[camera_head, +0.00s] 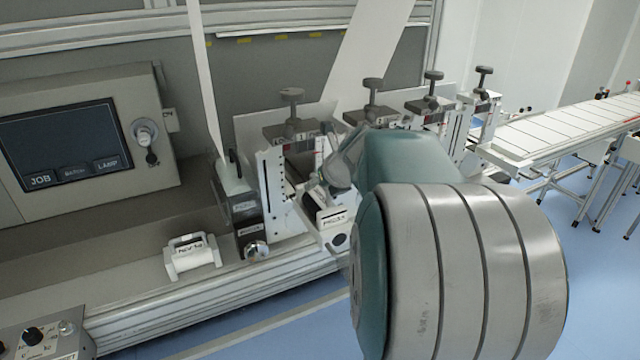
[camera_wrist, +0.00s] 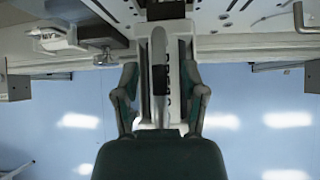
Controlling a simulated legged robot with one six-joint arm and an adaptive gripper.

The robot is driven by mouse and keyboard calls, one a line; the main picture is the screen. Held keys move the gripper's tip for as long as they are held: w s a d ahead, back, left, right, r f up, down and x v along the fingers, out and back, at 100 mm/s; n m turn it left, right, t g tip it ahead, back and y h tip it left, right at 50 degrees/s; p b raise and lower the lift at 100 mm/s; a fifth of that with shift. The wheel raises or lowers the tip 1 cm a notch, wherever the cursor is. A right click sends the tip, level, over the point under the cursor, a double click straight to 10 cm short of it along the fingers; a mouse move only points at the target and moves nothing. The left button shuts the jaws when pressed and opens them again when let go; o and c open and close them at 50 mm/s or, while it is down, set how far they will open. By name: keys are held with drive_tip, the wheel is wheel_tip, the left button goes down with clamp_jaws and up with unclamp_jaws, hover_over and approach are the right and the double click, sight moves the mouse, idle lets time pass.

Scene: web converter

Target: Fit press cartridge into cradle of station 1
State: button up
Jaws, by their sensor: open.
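In the head view a white labelled block (camera_head: 333,217), apparently a press cartridge, sits low at the front of the first station (camera_head: 273,190). My gripper (camera_head: 330,185) is just above and behind it, partly hidden by my arm. In the wrist view my gripper (camera_wrist: 160,70) is open. Its two fingers stand on either side of a long pale part with a dark strip (camera_wrist: 160,80), apart from it as far as I can see. I cannot tell whether the block is fully seated in the cradle.
A second white labelled block with a handle (camera_head: 192,257) rests on the ledge to the left. A screen panel (camera_head: 75,145) stands at far left. More stations with dark knobs (camera_head: 432,85) run right to a conveyor (camera_head: 565,125).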

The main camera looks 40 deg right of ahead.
drive_tip(key=v, duration=1.2)
drive_tip(key=shift+w, duration=0.1)
